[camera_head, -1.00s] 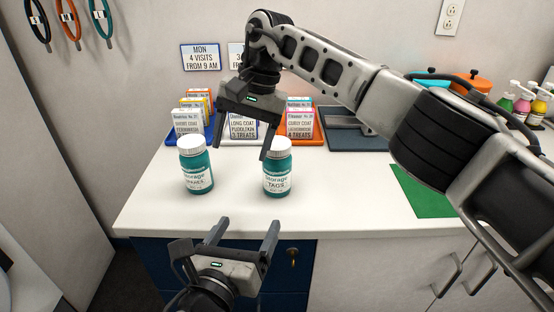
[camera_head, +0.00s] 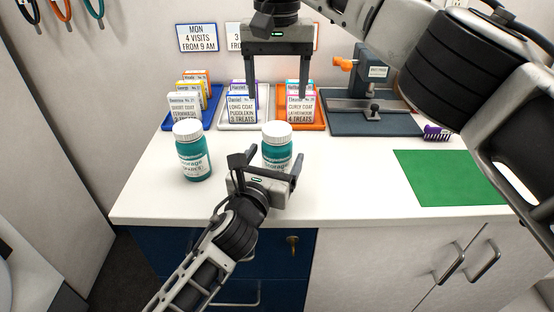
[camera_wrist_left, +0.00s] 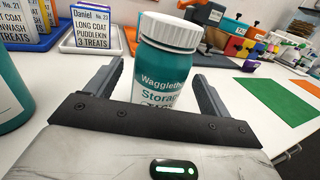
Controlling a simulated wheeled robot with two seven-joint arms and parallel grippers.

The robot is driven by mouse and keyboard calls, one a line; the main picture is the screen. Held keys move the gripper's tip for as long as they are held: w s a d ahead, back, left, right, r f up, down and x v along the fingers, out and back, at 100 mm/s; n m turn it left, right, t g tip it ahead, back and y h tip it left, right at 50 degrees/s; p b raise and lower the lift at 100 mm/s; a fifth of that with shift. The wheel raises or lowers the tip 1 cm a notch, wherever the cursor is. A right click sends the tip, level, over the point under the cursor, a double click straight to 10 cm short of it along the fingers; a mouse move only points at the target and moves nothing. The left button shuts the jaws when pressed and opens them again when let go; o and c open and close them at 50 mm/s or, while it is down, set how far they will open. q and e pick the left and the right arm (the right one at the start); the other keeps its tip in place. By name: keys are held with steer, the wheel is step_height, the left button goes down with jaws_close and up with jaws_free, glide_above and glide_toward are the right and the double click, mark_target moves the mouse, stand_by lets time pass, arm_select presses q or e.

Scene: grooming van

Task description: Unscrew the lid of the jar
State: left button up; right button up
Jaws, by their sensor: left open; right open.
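Two teal jars with white lids stand upright on the white counter. The right jar (camera_head: 277,151) has its lid (camera_head: 276,130) on, and its label is partly hidden by my left gripper. My left gripper (camera_head: 268,170) is open at its front, with the fingers on either side of the jar's lower body. In the left wrist view the jar (camera_wrist_left: 158,75) stands between the spread fingers. Whether they touch it I cannot tell. The left jar (camera_head: 192,155) stands apart, its lid on. My right gripper (camera_head: 277,92) is open, pointing down, above and behind the right jar's lid.
Behind the jars are a blue tray (camera_head: 210,119), a white tray (camera_head: 238,127) and an orange tray (camera_head: 314,127) with cards. A dark clamp device (camera_head: 375,121), a purple brush (camera_head: 437,133) and a green mat (camera_head: 450,177) lie to the right. The counter's front edge is close to my left gripper.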

arm_select(q)
steer(key=shift+x, duration=1.85)
